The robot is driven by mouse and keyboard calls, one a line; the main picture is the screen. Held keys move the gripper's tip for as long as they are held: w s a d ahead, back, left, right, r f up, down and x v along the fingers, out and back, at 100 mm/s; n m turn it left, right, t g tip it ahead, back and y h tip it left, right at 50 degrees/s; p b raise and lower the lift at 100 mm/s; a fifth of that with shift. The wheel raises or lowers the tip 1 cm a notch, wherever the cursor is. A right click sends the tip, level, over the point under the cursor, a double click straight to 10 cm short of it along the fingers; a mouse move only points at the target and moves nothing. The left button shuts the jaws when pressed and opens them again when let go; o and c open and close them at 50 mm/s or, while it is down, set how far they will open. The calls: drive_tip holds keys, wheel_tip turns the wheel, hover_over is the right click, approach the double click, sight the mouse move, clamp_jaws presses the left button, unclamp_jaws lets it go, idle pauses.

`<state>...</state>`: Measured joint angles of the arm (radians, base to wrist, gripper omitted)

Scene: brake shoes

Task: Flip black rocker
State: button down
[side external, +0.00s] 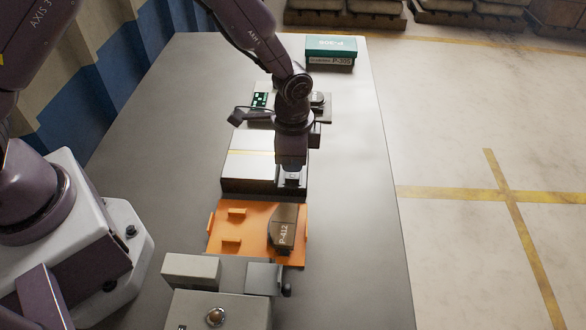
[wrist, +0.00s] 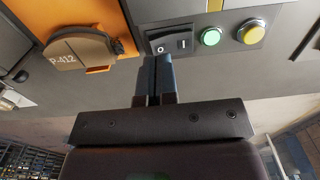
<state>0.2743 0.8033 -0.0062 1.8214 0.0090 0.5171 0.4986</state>
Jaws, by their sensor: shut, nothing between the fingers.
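The black rocker (wrist: 172,46) sits in the dark control panel in the wrist view, with a white O mark on its left part and a white I mark on its right part. I cannot tell which side is pressed in. My gripper (wrist: 157,60) is shut and empty, its fingertips just below the O side in the picture; whether they touch the rocker is unclear. In the side external view my gripper (side external: 291,180) is at the right end of the machine's dark front, and the rocker is not visible there.
A green button (wrist: 210,36) and a yellow button (wrist: 251,31) stand right of the rocker. An orange fixture (side external: 222,228) holds a brake shoe (side external: 284,232) marked P-412, close to my gripper. Grey blocks lie in front. The table's left side is clear.

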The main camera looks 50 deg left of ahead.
sight(292, 176)
drive_tip(key=shift+f, duration=1.25)
idle(0.4)
drive_tip(key=shift+r, duration=3.55)
drive_tip(key=shift+s+a+f+n+g, duration=0.15)
drive_tip(key=shift+s+n+g, duration=0.1)
drive_tip(key=shift+s, duration=0.15)
drive_tip(key=shift+s+a+f+n+g, duration=0.15)
drive_tip(key=shift+s+n, duration=0.1)
drive_tip(key=shift+s, duration=0.15)
drive_tip(key=shift+s+a+r+n, duration=0.2)
drive_tip(key=shift+s+r+n, duration=0.05)
drive_tip(key=shift+s+r, duration=0.25)
drive_tip(key=shift+s+a+r+n, duration=0.15)
drive_tip(key=shift+s+r+n, duration=0.1)
drive_tip(key=shift+s+r, duration=0.2)
drive_tip(key=s+a+r+n+t, duration=0.3)
drive_tip(key=s+a+r, duration=0.2)
drive_tip(key=s+r, duration=0.3)
drive_tip(key=s+a+r+n+t, duration=0.3)
drive_tip(key=s+r, duration=0.5)
drive_tip(key=r, duration=0.7)
drive_tip(key=shift+a+n, duration=0.5)
drive_tip(key=shift+a, duration=0.45)
